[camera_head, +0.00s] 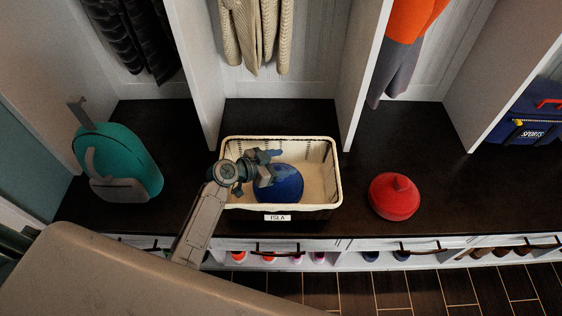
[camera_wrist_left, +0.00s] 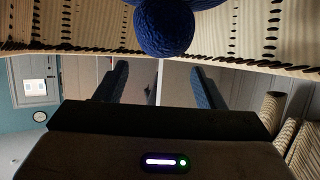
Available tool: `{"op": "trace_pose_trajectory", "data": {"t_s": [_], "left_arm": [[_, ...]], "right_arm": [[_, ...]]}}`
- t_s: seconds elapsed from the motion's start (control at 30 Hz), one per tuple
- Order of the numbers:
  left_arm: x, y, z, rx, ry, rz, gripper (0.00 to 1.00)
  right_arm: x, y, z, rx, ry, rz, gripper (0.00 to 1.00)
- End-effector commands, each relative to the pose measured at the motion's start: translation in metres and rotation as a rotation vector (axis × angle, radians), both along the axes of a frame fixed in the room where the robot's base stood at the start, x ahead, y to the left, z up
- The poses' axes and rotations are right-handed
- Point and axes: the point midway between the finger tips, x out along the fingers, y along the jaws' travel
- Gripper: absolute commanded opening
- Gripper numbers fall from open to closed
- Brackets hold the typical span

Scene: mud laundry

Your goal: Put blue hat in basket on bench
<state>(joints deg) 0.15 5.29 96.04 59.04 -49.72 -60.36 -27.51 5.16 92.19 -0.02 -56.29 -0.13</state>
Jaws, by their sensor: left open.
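The blue hat (camera_head: 284,184) lies in the cream basket (camera_head: 331,172) on the dark bench (camera_head: 130,212), toward the basket's right-middle part. My left gripper (camera_head: 270,168) reaches into the basket from the left, just over and beside the hat, and partly covers it. In the left wrist view the hat's round blue pompom (camera_wrist_left: 163,30) shows at the top, apart from the two fingers of my left gripper (camera_wrist_left: 160,82). The fingers stand wide apart with nothing between them. My right gripper is not in view.
A red hat (camera_head: 394,196) lies on the bench right of the basket. A teal backpack (camera_head: 118,163) stands at the left and a dark blue bag (camera_head: 529,117) at the far right. White dividers rise behind the basket. Clothes hang above; shoes sit below.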

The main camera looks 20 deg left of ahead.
Motion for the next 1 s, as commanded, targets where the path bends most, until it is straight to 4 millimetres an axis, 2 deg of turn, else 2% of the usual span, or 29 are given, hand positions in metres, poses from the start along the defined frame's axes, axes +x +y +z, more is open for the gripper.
{"op": "trace_pose_trajectory", "data": {"t_s": [0.1, 0.17, 0.4, 0.47, 0.8, 1.0], "left_arm": [[0.0, 0.0, 0.003, 0.0, 0.0, 0.0, 0.63], [0.0, 0.0, 0.006, 0.0, 0.0, 0.0, 0.63], [0.0, 0.0, 0.015, 0.0, 0.0, 0.0, 0.63], [-0.01, 0.01, 0.015, 0.005, -0.001, -0.001, 0.63], [-0.056, 0.051, 0.04, 0.006, 0.0, -0.002, 0.63], [-0.074, 0.068, 0.051, 0.003, 0.001, -0.001, 0.63]], "right_arm": [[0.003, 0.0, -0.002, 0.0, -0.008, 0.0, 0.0], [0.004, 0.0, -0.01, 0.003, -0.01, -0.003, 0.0], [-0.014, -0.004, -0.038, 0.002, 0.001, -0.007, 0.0], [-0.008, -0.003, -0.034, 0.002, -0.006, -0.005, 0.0], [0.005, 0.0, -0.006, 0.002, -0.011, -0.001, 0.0], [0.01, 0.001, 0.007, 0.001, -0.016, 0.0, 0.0]]}}
